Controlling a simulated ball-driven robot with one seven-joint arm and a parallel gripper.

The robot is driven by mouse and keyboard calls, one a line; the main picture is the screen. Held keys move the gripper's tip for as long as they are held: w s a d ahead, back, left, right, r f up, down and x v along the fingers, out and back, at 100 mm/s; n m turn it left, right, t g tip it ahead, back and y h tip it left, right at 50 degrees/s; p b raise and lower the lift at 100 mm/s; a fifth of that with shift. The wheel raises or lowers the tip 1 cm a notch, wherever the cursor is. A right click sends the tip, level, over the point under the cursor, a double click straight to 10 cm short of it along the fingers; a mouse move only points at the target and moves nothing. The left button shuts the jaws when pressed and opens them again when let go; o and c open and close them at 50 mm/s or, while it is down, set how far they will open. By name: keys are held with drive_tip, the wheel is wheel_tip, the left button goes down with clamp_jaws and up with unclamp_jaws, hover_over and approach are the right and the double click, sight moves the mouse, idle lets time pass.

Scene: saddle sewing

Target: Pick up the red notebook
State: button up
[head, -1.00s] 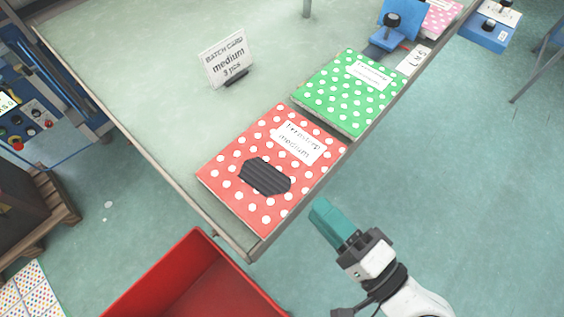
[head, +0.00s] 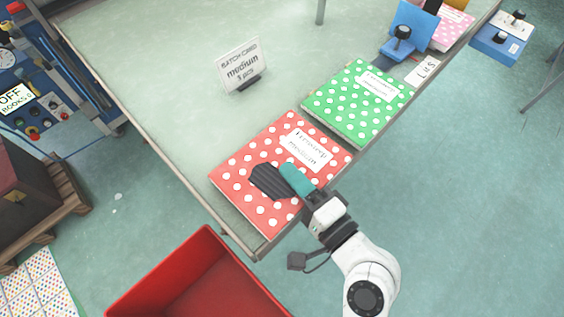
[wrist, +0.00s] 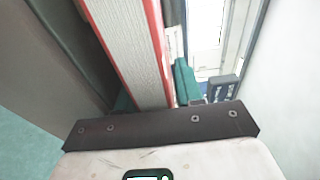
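The red notebook (head: 240,165) with white dots lies flat on the near corner of the table, its label reading "medium". A dark patch (head: 268,181) shows on its cover. My gripper (head: 297,181) reaches in from the table's edge, with one teal finger over the cover. In the wrist view, the notebook's page edge and red cover (wrist: 135,45) lie between my two teal fingers. A narrow gap shows between the cover and the right finger (wrist: 186,82). The other finger is mostly hidden by the notebook, and its contact cannot be seen.
A green dotted notebook (head: 358,105) lies just beyond the red one. A batch card (head: 240,65) stands on the table (head: 160,75). A blue device (head: 412,30) and pink notebook (head: 455,22) are at the far right. A red bin (head: 205,275) stands below the near corner.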

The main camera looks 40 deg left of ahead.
clamp_jaws()
idle(0.6)
